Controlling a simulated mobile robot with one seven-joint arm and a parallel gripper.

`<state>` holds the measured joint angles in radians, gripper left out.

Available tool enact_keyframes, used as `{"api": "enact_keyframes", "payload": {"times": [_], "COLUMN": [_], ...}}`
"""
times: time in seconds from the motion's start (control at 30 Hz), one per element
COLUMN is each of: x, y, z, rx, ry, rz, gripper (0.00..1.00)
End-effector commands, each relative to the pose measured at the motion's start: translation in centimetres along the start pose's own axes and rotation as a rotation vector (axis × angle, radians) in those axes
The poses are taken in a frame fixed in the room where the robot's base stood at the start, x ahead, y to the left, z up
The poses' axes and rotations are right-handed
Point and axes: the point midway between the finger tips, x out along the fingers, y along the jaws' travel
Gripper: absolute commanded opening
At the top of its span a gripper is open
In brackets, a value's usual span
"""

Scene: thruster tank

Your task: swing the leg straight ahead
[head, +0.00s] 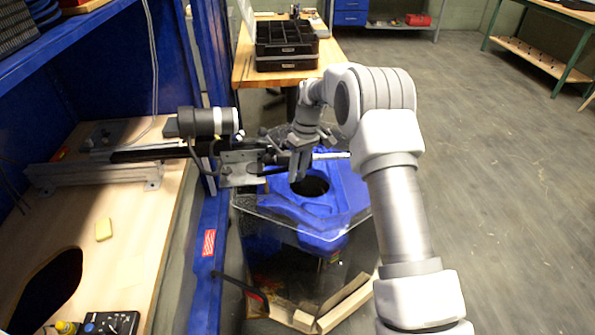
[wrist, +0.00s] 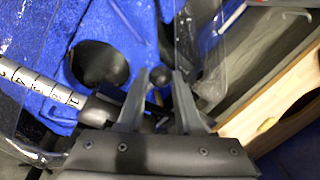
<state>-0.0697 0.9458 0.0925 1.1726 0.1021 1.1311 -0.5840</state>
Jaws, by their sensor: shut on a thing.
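My gripper (head: 299,172) points down over the near part of the blue tank lid, beside its dark round opening (head: 310,186). In the wrist view my gripper (wrist: 160,88) has its two fingers on either side of a dark rounded piece (wrist: 158,114) and is shut on it. A pale rod with dark scale marks (wrist: 38,84) runs from the left toward this piece. It seems to be the leg, and how they join is hidden. In the head view a pale rod end (head: 333,155) sticks out to the right behind my fingers.
A black and silver cylinder (head: 205,122) and a metal bracket (head: 242,167) stand close left of my gripper, on a rail (head: 95,174) from the bench. The clear tank (head: 262,222) is below. A blue post stands left; open floor lies right.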

Motion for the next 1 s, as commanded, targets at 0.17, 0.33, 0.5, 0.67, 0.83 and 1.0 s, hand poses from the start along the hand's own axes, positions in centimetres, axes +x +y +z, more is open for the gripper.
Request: {"api": "enact_keyframes", "payload": {"times": [0.17, 0.33, 0.5, 0.67, 0.83, 1.0], "x": [-0.2, -0.2, -0.1, -0.9, -4.0, -8.3], "y": [0.4, 0.3, 0.2, 0.2, 0.2, 0.2], "z": [-0.1, -0.1, -0.1, -0.1, -0.1, -0.1], "rx": [0.002, 0.002, 0.002, 0.002, 0.002, 0.002], "ry": [0.008, 0.006, 0.005, 0.006, 0.009, 0.008], "rz": [0.01, 0.007, 0.005, 0.005, 0.008, 0.008], "gripper": [0.47, 0.64, 0.64, 0.64, 0.64, 0.64]}}
